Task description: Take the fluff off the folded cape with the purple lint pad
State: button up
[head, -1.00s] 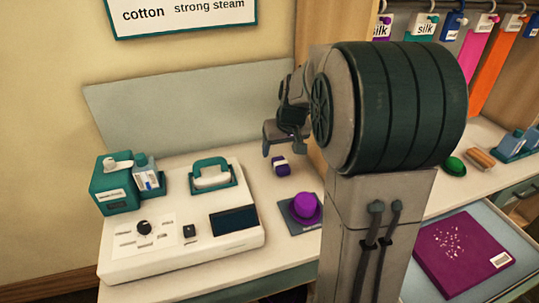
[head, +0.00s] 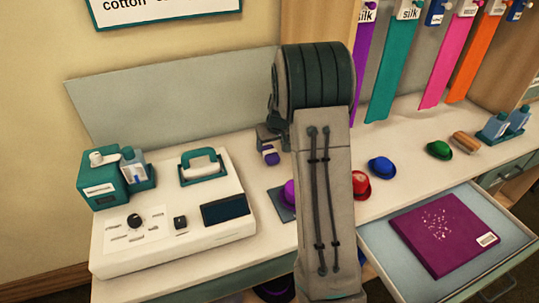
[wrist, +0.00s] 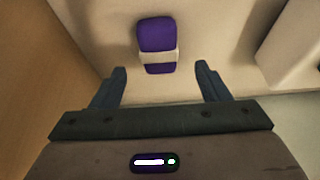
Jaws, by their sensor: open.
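The purple lint pad (head: 271,158), with a white band, lies on the counter toward the back wall panel. It also shows in the wrist view (wrist: 157,33), ahead of the fingertips and roughly centred between them. My gripper (wrist: 161,68) is open and empty. In the head view my gripper (head: 268,138) is just behind the pad and partly hidden by my arm. The folded cape (head: 420,242) is magenta, with white fluff (head: 437,220) near its middle and a white label at one corner. It lies flat in the open drawer (head: 382,243).
Purple (head: 289,192), red (head: 361,184), blue (head: 381,167) and green (head: 438,149) hats and a wooden brush (head: 466,141) sit on the counter. Coloured strips hang behind.

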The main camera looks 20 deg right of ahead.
aim_at(270, 152)
jog(key=shift+s+p+x, duration=0.2)
jog(key=shift+p+x, duration=0.15)
jog(key=shift+x, duration=2.2)
jog(key=shift+d+f, duration=0.1)
jog(key=c, duration=1.1)
